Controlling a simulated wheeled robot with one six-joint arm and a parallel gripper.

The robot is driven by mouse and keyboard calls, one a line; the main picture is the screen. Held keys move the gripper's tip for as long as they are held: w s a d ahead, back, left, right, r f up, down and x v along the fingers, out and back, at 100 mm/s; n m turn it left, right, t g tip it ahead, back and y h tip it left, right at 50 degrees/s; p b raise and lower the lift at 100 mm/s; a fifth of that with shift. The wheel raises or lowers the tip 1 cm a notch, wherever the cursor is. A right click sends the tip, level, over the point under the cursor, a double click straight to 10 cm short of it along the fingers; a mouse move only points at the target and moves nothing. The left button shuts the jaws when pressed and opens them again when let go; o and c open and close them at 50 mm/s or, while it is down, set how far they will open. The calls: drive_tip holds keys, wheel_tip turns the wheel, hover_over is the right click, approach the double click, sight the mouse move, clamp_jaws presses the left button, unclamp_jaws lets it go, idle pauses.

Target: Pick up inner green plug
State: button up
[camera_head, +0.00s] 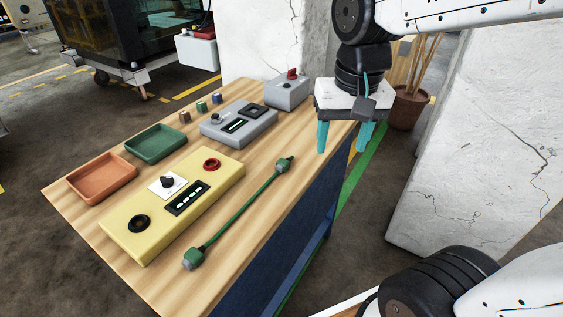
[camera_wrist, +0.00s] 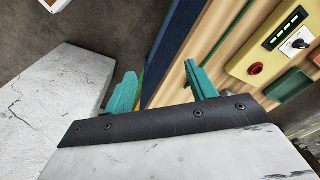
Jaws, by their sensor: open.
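A green cable (camera_head: 240,213) lies on the wooden table along its right edge, with a green plug at each end. One plug (camera_head: 285,164) lies at the far end and the other plug (camera_head: 192,259) at the near end. I cannot tell for sure which one is called inner. In the wrist view my gripper (camera_wrist: 160,73) straddles the table edge, and part of the green cable (camera_wrist: 234,37) shows beyond the right finger.
A yellow control box (camera_head: 132,240), a green tray (camera_head: 156,152), an orange tray (camera_head: 102,187) and a grey box (camera_head: 240,137) stand on the table (camera_head: 270,225). A cracked white block (camera_head: 470,165) stands on the right, near a potted plant (camera_head: 407,108).

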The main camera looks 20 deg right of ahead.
drive_tip(key=w+a+f+m, duration=0.2)
drive_tip(key=w+f+m, duration=0.2)
drive_tip(key=w, duration=0.8)
drive_tip(key=m+g, duration=0.1)
drive_tip(key=m, duration=0.2)
approach(283, 162)
drive_tip(key=shift+m, duration=0.3)
wheel_tip(283, 162, down, 9)
drive_tip(key=shift+w+r, duration=0.1)
drive_tip(key=shift+r, duration=0.1)
drive_tip(key=c, duration=1.2)
wheel_tip(283, 162, up, 10)
drive_tip(key=shift+r, duration=0.1)
